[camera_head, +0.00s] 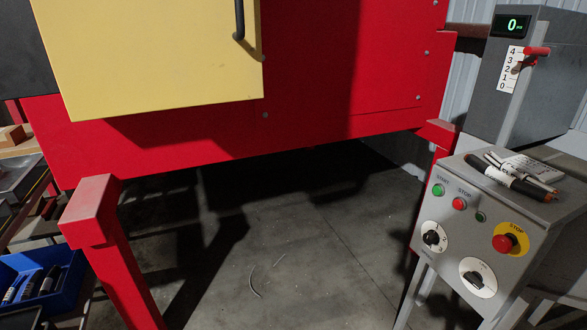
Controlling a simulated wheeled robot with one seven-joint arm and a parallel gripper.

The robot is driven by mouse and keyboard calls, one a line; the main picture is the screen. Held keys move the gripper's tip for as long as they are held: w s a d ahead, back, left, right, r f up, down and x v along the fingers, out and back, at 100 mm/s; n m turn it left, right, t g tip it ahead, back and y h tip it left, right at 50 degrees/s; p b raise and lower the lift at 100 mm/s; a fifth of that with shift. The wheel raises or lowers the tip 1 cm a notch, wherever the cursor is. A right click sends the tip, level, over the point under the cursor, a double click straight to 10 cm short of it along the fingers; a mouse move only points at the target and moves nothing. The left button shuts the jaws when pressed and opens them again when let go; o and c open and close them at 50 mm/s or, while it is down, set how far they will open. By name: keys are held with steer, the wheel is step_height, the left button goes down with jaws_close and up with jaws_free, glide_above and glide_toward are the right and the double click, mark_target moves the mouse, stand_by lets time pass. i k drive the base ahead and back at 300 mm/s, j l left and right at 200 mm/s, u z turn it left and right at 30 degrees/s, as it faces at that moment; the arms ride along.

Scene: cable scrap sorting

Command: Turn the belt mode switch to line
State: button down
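A grey control box (458,225) stands at the right. Its sloped front carries two black rotary knobs on round white plates. One knob (433,237) is at the left of the panel, and the other knob (477,279) is lower and further right. Their labels are too small to read, so I cannot tell which is the belt mode switch or where each points. Above them are a green START button (438,190), a red STOP button (460,203) and a small dark green lamp or button (481,217). My gripper is not in view.
A red emergency stop (503,243) on yellow sits right of the knobs. Cable pieces (512,180) lie on the box top. A grey unit with a red lever (536,51) and display reading 0 stands behind. A red machine (300,80) fills the upper middle. A blue bin (70,290) is lower left.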

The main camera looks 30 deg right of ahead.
mark_target(475, 278)
steer(key=z, duration=1.3)
